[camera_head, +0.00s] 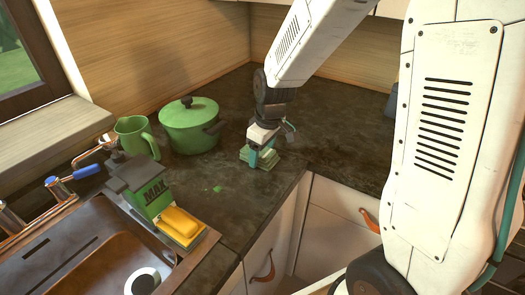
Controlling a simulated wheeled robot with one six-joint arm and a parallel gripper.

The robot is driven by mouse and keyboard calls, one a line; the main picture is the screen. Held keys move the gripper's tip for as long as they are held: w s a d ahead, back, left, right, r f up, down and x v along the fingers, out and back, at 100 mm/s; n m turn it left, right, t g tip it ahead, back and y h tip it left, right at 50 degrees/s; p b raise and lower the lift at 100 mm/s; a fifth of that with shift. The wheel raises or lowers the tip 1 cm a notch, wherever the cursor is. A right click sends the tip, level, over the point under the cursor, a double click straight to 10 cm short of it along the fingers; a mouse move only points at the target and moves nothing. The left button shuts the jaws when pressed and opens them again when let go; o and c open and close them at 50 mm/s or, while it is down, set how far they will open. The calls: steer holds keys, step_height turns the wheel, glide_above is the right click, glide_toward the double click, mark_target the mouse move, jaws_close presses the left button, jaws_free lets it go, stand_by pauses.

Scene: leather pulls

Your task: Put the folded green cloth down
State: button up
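The folded green cloth (268,161) is a small pale-green layered stack at the counter corner, right of the green pot. It appears to lie on or just above the dark countertop (225,220); I cannot tell whether it touches. My gripper (259,154) points down at the cloth from above, with a teal finger against or in front of its near side. The other finger is largely hidden, so whether the gripper is open or shut on the cloth does not show.
A lidded green pot (190,128) and a green pitcher (136,138) stand to the left. A green box (150,195) and a yellow sponge (180,223) are by the sink (95,255). Cabinets with leather pulls (265,268) are below. The counter in front of the pot is mostly clear.

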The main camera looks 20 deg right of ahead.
mark_target(267, 154)
steer(key=shift+s+a+f, duration=0.25)
steer(key=shift+s+f, duration=0.1)
steer(key=shift+s, duration=0.05)
step_height(267, 154, up, 13)
steer(key=d, duration=0.1)
steer(key=s+d+r+m, duration=0.1)
steer(key=s+r+m, duration=0.1)
steer(key=s, duration=1)
steer(key=s+d+r+m+h, duration=0.1)
steer(key=s+m, duration=0.3)
steer(key=s, duration=0.9)
steer(key=shift+r+m, duration=0.4)
steer(key=shift+r, duration=0.35)
steer(key=shift+o, duration=0.6)
